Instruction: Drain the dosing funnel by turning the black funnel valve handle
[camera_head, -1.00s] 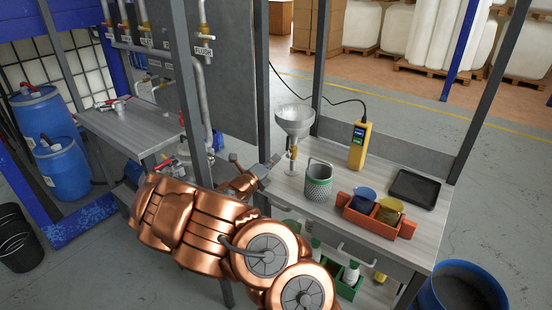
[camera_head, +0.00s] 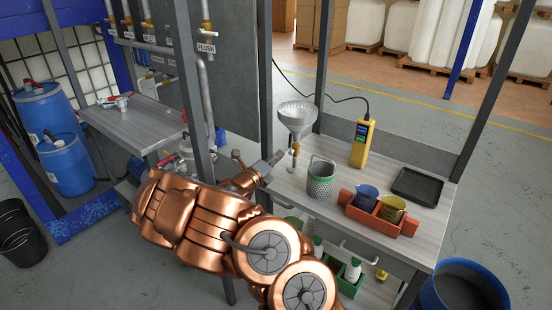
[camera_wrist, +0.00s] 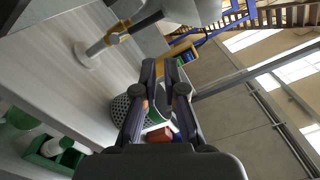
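The dosing funnel (camera_head: 296,116) is a grey metal cone above the bench, with a brass-coloured valve section (camera_head: 294,147) on its stem. In the wrist view the funnel (camera_wrist: 190,10) is at the top and its stem (camera_wrist: 105,42) runs down to a round plate. My gripper (camera_head: 274,160) is at the bench's left edge, just left of and below the valve. In the wrist view my gripper (camera_wrist: 160,68) has its fingers slightly apart, with nothing seen between them.
A perforated metal beaker (camera_head: 321,180) stands right of the funnel. Behind it is a yellow handheld meter (camera_head: 362,143). An orange caddy (camera_head: 407,228) holds a blue and a yellow jug, near a black tray (camera_head: 417,186). A grey upright post (camera_head: 265,75) stands close to my gripper.

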